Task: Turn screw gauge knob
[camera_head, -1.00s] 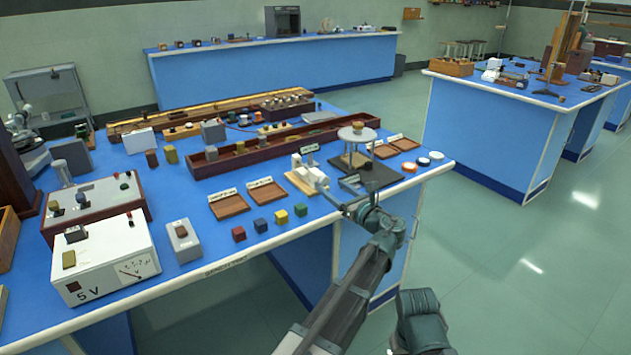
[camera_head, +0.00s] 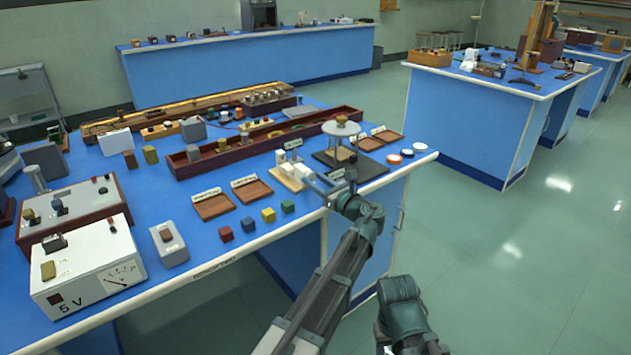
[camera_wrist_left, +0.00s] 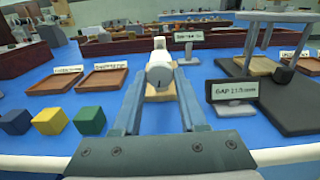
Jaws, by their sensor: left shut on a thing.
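The screw gauge (camera_head: 288,172) has white blocks on a small wooden base near the front edge of the blue bench. Its rounded white knob (camera_wrist_left: 158,72) faces the left wrist camera. My left gripper (camera_head: 313,181) reaches the gauge from the front right. In the left wrist view the two blue-grey fingers (camera_wrist_left: 158,88) lie on either side of the knob and are shut on it. The fingers and knob hide much of the gauge body there. A dark gap readout (camera_wrist_left: 235,91) stands to the right, its digits too blurred to read surely.
Wooden trays (camera_head: 212,203) and several coloured cubes (camera_head: 268,215) lie left of the gauge. A round-topped stand on a black base (camera_head: 372,170) is close on the right. A long dark wooden trough (camera_head: 228,154) lies behind. Open floor is to the right.

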